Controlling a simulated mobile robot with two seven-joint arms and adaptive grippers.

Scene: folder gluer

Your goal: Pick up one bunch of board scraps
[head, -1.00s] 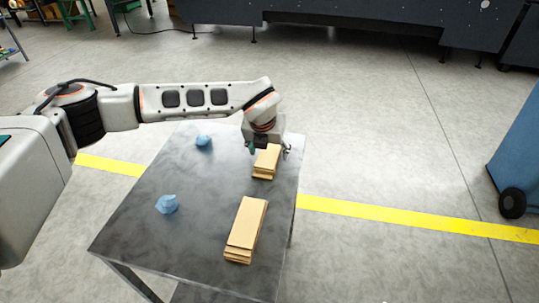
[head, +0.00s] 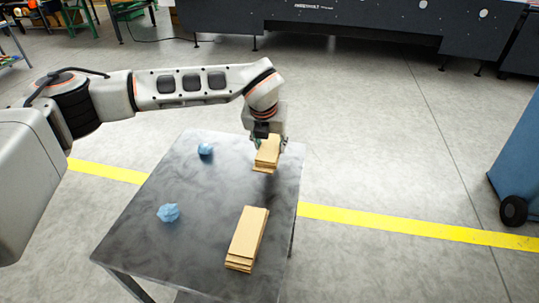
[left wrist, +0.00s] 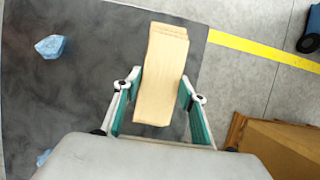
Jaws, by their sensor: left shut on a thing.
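Two bunches of tan board scraps show in the head view. My left gripper (head: 268,146) is shut on the far bunch (head: 267,153) and holds it near the table's far right corner. In the left wrist view this bunch (left wrist: 163,75) lies between the two teal-padded fingers (left wrist: 155,100). It appears a little above the tabletop. The other bunch (head: 247,238) lies stacked on the table nearer the front, apart from the gripper. My right gripper is not in view.
The grey metal table (head: 190,235) also bears two crumpled blue pieces, one far (head: 206,149) and one near (head: 168,212). A brown cardboard box (left wrist: 275,145) shows beside the table in the left wrist view. A blue wheeled object (head: 520,160) stands at the right.

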